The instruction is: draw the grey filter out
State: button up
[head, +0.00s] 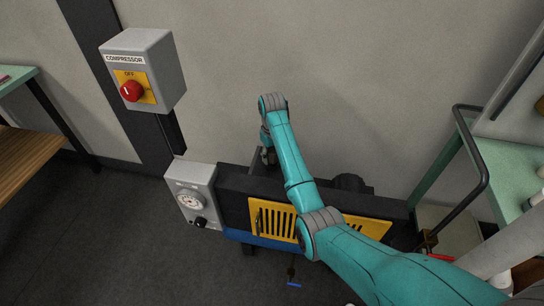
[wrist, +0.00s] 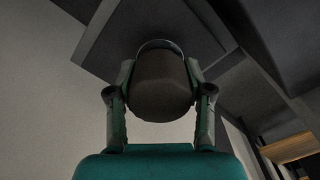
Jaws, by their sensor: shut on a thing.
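The grey filter (wrist: 162,82) fills the middle of the wrist view as a dark, rounded body. My gripper (wrist: 161,88) is shut on it, with one finger on each side. Behind the filter is a dark grey square block (wrist: 112,42), and a thin curved rim shows at the filter's far end. I cannot tell how much of the filter is inside the block. In the head view my gripper (head: 267,153) is at the back of the black machine (head: 232,185), near the wall; the filter is hidden or too small to make out there.
The machine has yellow grilles (head: 272,218) and a gauge box (head: 191,196) at its left. A compressor switch box (head: 155,65) with a red knob (head: 131,91) is on the post. A green trolley (head: 495,165) stands at the right. The floor at front left is clear.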

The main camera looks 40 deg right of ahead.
jog(key=shift+r, duration=1.1)
